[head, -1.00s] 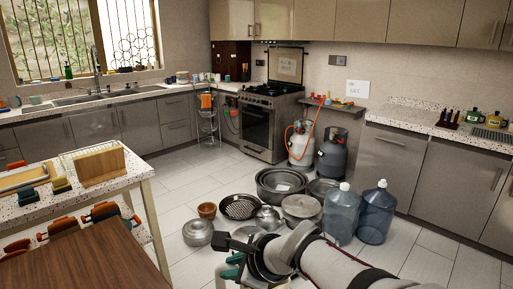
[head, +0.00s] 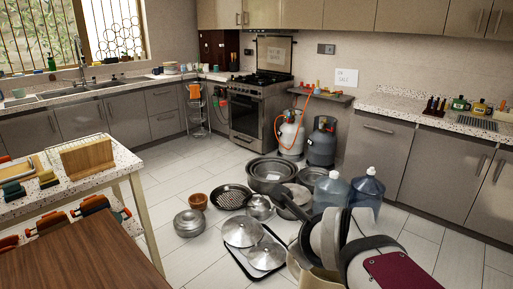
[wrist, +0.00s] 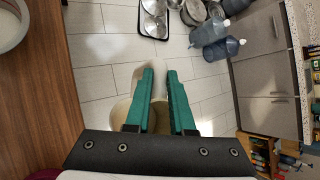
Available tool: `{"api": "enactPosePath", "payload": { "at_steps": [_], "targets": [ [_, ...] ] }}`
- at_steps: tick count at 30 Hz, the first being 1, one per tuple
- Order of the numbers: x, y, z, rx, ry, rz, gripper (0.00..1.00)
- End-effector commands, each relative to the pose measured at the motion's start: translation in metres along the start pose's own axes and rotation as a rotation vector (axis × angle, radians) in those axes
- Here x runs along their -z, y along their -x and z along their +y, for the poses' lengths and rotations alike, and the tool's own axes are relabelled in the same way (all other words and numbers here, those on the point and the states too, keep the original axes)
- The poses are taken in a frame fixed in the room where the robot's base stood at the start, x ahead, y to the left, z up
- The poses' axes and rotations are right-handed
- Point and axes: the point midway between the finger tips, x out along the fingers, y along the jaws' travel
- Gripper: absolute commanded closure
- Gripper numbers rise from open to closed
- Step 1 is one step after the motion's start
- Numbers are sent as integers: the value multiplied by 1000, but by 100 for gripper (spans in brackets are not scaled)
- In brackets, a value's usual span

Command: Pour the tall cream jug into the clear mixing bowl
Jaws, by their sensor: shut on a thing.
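My gripper (wrist: 161,80) has green fingers that are shut on the tall cream jug (wrist: 124,76). In the wrist view the jug shows behind and to either side of the fingers, over the tiled floor. Its full shape and its contents are hidden by the fingers. In the head view a cream patch that may be the jug (head: 298,262) shows beside my arm at the bottom, and the fingertips are hidden. A pale round rim, which looks like the clear mixing bowl (wrist: 25,28), is cut off at the upper left of the wrist view, on the wooden table.
The wooden table (head: 75,262) fills the lower left. A speckled counter (head: 65,190) with a wooden rack stands behind it. Pans, pots and lids on a tray (head: 243,262) cover the floor centre, with two blue water bottles (head: 367,190) to the right. Bare tiles lie between.

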Motion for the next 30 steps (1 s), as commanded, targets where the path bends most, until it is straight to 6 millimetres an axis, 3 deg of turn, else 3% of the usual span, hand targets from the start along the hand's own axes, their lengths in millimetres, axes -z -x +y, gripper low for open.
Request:
{"api": "enactPosePath", "payload": {
  "at_steps": [10, 17, 23, 26, 30],
  "targets": [
    [-4, -2, 4, -9, 12, -7, 100],
    [-37, -15, 35, -73, 100, -54, 100],
    [-78, -28, 84, -157, 217, -119, 100],
    [-101, -32, 120, -209, 289, -160, 100],
    [-132, -35, 183, -292, 406, -226, 100]
  ]
}}
